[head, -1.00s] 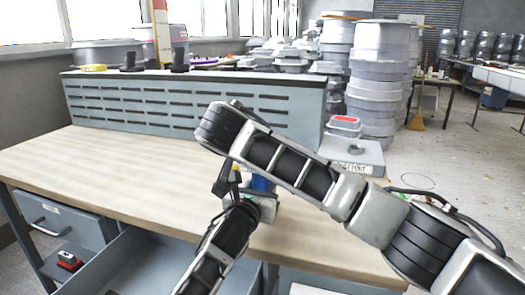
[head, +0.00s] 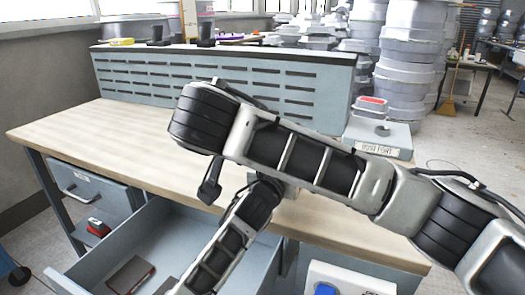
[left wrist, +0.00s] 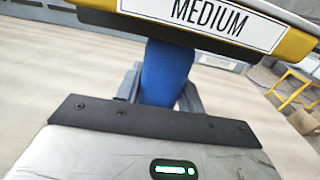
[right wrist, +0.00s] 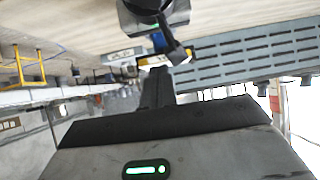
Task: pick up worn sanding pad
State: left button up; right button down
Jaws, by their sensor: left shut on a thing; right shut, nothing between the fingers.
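My left gripper (left wrist: 160,90) is shut on an upright blue piece (left wrist: 166,72) in the left wrist view. Above it is a yellow-edged plate (left wrist: 225,20) marked MEDIUM, apparently part of the held thing. In the head view my right arm hides this gripper's fingers. My right gripper (right wrist: 157,88) is shut and empty, and hidden in the head view. A dark, reddish flat pad (head: 130,275) lies in the open drawer (head: 185,228). A red-and-black block (head: 97,228) sits farther left. I cannot tell which is the worn sanding pad.
The wooden bench top (head: 120,145) is mostly bare. A slotted grey panel (head: 230,80) closes its back. A grey box (head: 378,135) with a red-topped item (head: 373,104) stands at the right end. Stacked grey moulds (head: 408,60) stand behind.

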jog(key=shift+s+a, duration=0.15)
jog(key=shift+s, duration=0.45)
jog(key=c, duration=1.6)
grip_release()
jog(key=shift+s+f, duration=0.15)
jog(key=shift+o, duration=0.2)
jog(key=shift+a+f+n, duration=0.35)
jog(key=shift+f+n, duration=0.05)
jog(key=shift+n, duration=0.5)
jog(key=w+d+f+n+t, duration=0.1)
jog(key=w+n, duration=0.3)
jog(key=n, duration=0.4)
jog(key=w+d+f+n+t, duration=0.2)
jog(key=w+n+t, duration=0.1)
jog(key=n, duration=0.6)
jog(key=shift+w+d+t, duration=0.25)
jog(key=shift+w+t, duration=0.15)
jog(key=shift+w, duration=0.5)
